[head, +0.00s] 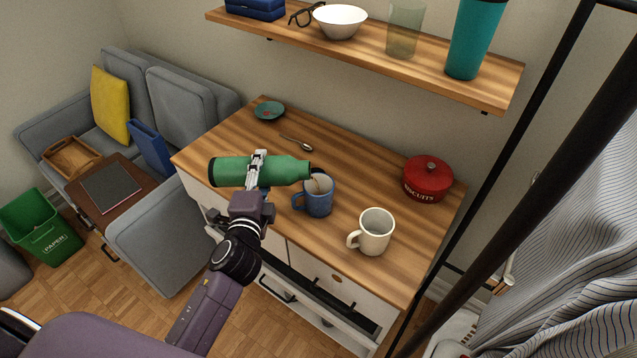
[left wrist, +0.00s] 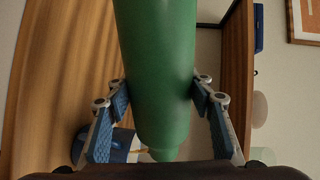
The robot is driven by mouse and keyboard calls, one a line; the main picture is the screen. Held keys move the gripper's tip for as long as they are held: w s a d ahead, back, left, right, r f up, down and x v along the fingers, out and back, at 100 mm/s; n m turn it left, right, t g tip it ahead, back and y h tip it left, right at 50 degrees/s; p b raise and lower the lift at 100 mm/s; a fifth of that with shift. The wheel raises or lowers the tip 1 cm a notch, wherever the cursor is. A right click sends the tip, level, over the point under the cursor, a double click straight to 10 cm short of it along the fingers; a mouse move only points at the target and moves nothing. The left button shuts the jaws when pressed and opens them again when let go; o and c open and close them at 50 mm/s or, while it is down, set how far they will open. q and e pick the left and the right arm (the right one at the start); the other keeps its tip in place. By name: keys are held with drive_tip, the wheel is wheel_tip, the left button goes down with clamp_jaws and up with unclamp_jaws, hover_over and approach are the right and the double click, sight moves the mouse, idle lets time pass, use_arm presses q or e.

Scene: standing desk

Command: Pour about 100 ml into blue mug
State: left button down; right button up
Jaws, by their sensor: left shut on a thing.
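A green bottle (head: 235,171) with a black end lies nearly level in the air, its neck to the right. My left gripper (head: 257,168) is shut around its body; in the left wrist view the finger pads press on both sides of the bottle (left wrist: 158,70). The bottle's mouth is just above the blue mug (head: 318,205), which stands upright on the wooden desktop (head: 345,165). Something tan shows at the mug's opening, perhaps liquid; the level cannot be told. The mug is partly hidden behind a finger in the left wrist view (left wrist: 118,140). My right gripper is not in view.
A cream mug (head: 376,232) stands right of the blue mug, and a red lidded pot (head: 427,181) behind it. A spoon (head: 297,142) and small teal dish (head: 270,111) lie at the back. A shelf (head: 380,58) with several items overhangs the desk.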

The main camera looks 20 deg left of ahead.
sight(260, 180)
use_arm(q)
drive_tip(key=shift+r, duration=0.25)
idle(0.4)
drive_tip(key=f+n+b, duration=0.1)
drive_tip(key=f+b, duration=0.2)
drive_tip(key=shift+a+n+b, duration=0.3)
drive_tip(key=shift+n, duration=0.1)
drive_tip(key=shift+s+a+f+b, duration=0.15)
drive_tip(key=shift+f+b, duration=0.1)
drive_tip(key=shift+b, duration=0.15)
drive_tip(key=shift+f+n+h, duration=0.1)
drive_tip(key=shift+n+h, duration=0.2)
drive_tip(key=shift+n, duration=0.3)
drive_tip(key=shift+n+t, duration=0.3)
drive_tip(key=shift+d+r+n, duration=0.3)
drive_tip(key=shift+d+n, duration=0.05)
drive_tip(key=shift+n, duration=0.25)
drive_tip(key=shift+w+r+p, duration=0.1)
drive_tip(key=shift+w+p, duration=0.1)
drive_tip(key=shift+p, duration=0.1)
